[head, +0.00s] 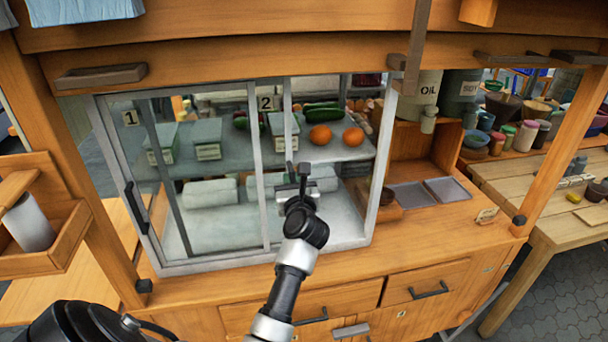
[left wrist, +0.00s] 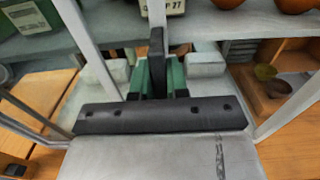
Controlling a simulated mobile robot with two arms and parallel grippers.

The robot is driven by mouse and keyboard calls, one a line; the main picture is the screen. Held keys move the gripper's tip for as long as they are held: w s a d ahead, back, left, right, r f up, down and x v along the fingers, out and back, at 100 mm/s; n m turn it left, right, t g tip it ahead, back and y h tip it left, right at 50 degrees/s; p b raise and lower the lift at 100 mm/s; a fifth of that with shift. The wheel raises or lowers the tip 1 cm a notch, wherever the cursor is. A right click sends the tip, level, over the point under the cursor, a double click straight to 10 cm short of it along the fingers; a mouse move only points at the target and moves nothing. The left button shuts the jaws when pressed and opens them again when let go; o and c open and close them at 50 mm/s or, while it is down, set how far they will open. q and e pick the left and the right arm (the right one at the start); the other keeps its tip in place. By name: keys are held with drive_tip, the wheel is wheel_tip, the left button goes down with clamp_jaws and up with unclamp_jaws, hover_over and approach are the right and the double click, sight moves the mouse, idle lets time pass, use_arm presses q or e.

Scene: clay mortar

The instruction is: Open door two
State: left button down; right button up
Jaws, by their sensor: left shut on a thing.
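Door two is part of the pale-framed glass cabinet front, and the number 2 label (head: 268,103) is near the middle of the front. A pale upright (head: 287,125) stands just right of the label. My left gripper (head: 303,188) is in front of this upright, shut on a dark upright handle (head: 304,170). In the left wrist view the handle (left wrist: 157,50) stands between my green-padded fingers (left wrist: 158,78). A gap shows between this upright and another pale upright (head: 256,180) to its left. I cannot tell whether glass fills it. My right gripper is not in view.
The number 1 label (head: 131,118) and another dark handle (head: 137,207) are at the left of the cabinet. Inside, two oranges (head: 320,135) and several boxes stand on a shelf. Drawers with a handle (head: 428,290) are below. Metal trays (head: 408,196) lie on the right.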

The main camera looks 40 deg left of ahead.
use_arm(q)
drive_tip(key=shift+s+a+p, duration=0.35)
drive_tip(key=shift+s+a, duration=0.2)
drive_tip(key=shift+s, duration=0.15)
drive_tip(key=shift+s+a, duration=0.1)
drive_tip(key=shift+a, duration=0.05)
drive_tip(key=c, duration=1.1)
unclamp_jaws()
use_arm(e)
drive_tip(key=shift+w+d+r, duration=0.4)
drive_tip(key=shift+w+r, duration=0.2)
